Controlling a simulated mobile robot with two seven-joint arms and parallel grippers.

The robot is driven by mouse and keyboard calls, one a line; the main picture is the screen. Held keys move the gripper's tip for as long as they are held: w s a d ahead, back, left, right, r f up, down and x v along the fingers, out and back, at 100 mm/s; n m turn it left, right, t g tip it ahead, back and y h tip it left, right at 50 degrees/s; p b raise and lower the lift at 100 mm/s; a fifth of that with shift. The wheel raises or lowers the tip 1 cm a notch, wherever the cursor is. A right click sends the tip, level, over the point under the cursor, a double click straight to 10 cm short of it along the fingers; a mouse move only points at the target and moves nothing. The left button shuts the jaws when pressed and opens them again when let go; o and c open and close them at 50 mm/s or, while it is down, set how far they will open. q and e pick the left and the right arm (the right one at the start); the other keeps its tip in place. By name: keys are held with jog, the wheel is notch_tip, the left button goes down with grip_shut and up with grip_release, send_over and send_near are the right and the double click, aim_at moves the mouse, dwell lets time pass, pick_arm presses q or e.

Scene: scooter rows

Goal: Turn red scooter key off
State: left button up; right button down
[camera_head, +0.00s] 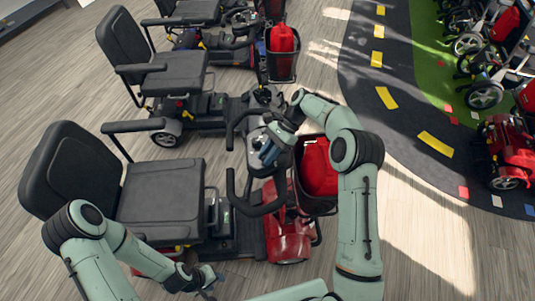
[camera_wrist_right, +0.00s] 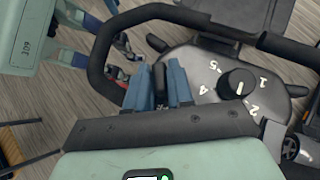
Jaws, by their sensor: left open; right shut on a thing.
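The red scooter (camera_head: 288,240) stands in the lower middle of the head view, with a black seat, looped black handlebars and a grey console. In the right wrist view the console (camera_wrist_right: 210,65) carries a round black dial (camera_wrist_right: 237,83) with white numbers. My right gripper (camera_head: 268,152) is at the console between the handlebars. Its blue fingers (camera_wrist_right: 166,84) are shut on the black key (camera_wrist_right: 158,76), left of the dial. The key's lower part is hidden, and I cannot tell its turn position. My left gripper (camera_head: 207,281) is open and empty, low beside the seat.
Black handlebars (camera_wrist_right: 104,50) loop close around the right gripper. A red bag (camera_head: 319,166) sits in the front basket beside my right arm. Another scooter (camera_head: 180,75) stands behind. More scooters (camera_head: 511,150) stand at the right, past a dark track. Open wood floor lies at lower right.

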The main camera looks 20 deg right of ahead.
jog(key=shift+w+r, duration=0.1)
jog(key=shift+r, duration=0.05)
jog(key=c, duration=1.1)
grip_release()
jog(key=shift+v, duration=3.65)
